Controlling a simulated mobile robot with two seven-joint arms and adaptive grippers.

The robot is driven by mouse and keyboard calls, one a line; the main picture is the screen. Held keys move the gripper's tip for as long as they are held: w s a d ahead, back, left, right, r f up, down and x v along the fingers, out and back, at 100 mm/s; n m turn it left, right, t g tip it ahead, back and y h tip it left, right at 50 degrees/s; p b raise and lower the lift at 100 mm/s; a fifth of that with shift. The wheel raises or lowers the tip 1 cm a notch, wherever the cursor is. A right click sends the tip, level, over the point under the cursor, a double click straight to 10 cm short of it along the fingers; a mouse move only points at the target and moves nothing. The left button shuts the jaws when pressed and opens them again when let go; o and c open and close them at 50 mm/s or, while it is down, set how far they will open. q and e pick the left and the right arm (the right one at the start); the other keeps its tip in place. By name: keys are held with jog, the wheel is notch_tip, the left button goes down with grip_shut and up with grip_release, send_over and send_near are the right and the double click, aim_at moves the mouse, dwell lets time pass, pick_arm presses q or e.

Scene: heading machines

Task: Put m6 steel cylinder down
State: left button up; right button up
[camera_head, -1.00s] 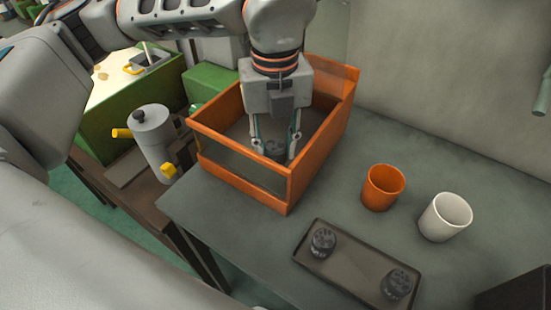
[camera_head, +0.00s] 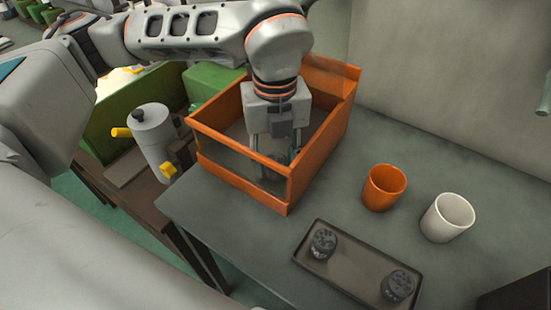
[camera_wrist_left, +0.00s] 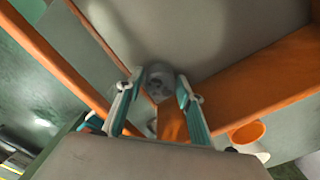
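My left gripper (camera_head: 272,172) points down inside the orange bin (camera_head: 240,182), its fingertips low behind the bin's front panel. In the left wrist view, a grey steel cylinder (camera_wrist_left: 158,76) sits between the two fingertips (camera_wrist_left: 159,84), and the fingers look closed on its sides. In the head view the cylinder is mostly hidden by the gripper and the bin front. I cannot tell whether it touches the bin floor. My right gripper is not in view.
Right of the bin on the grey table (camera_head: 400,150) stand an orange cup (camera_head: 384,188) and a white cup (camera_head: 447,217). A dark tray (camera_head: 350,265) holds two dark round pieces (camera_head: 322,243). A grey canister (camera_head: 153,140) with yellow parts stands left of the bin.

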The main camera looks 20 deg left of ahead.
pick_arm(q)
jog(key=shift+r, duration=0.1)
notch_tip(320, 180, up, 12)
jog(key=p, duration=0.1)
dwell(0.4)
jog(key=shift+s, duration=0.15)
dwell(0.3)
